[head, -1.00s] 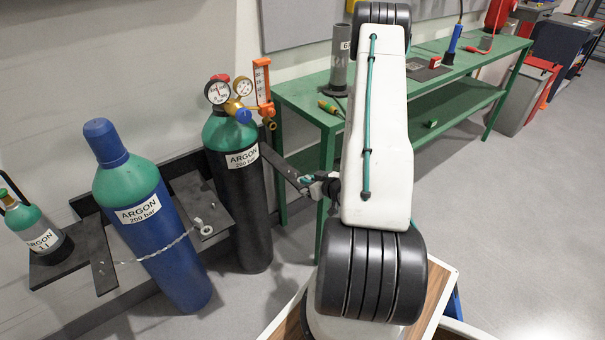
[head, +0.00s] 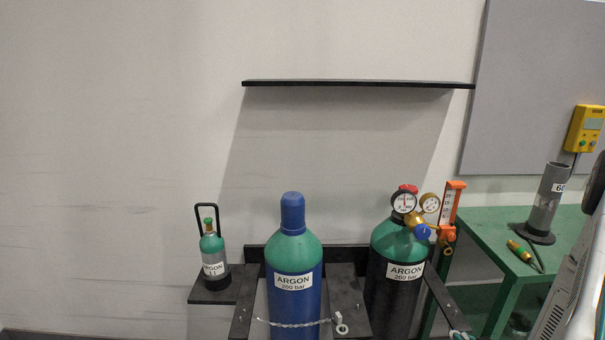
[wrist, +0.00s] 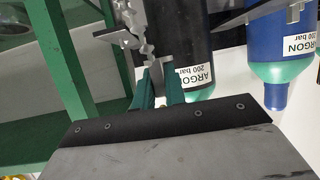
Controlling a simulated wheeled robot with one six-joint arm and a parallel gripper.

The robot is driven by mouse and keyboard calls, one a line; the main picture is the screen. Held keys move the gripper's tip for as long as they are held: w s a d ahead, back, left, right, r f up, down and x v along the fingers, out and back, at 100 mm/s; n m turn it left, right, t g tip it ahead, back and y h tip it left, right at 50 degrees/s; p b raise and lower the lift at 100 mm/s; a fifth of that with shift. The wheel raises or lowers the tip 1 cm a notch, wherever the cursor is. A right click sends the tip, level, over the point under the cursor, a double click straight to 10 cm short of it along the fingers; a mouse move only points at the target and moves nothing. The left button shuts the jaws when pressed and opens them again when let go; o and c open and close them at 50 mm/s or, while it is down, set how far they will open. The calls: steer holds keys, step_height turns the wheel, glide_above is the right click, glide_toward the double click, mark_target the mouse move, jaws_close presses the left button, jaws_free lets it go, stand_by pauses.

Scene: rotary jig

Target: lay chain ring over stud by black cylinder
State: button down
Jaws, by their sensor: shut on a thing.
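In the wrist view, upside down, my gripper (wrist: 159,85) has its teal fingers shut on the end piece of a metal chain (wrist: 138,28); the ring itself is mostly hidden between the fingertips. The gripper is close beside the black cylinder (wrist: 178,28), which also shows in the head view (head: 392,300) with a green shoulder and gauges. A dark bracket (wrist: 108,38) with a small pale part lies near the chain; I cannot clearly make out the stud or whether the ring touches it. In the head view the gripper is barely visible at the bottom edge.
A blue cylinder (head: 294,300) has its own chain (head: 290,322) across it, ending at a ring (head: 342,329). A small cylinder (head: 213,258) stands left. The green bench (head: 500,225) is at right, close to the gripper. A shelf (head: 360,84) hangs above.

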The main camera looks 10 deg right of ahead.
steer(key=w+a+r+n+y, duration=0.1)
steer(key=w+a+r, duration=0.2)
steer(key=w+a, duration=1)
steer(key=w+a+r, duration=0.2)
steer(key=a, duration=0.6)
steer(key=w+a+r, duration=0.1)
steer(key=w+a, duration=0.1)
steer(key=a, duration=0.6)
steer(key=shift+w+r+n+y, duration=0.3)
steer(key=shift+w+r+y, duration=0.1)
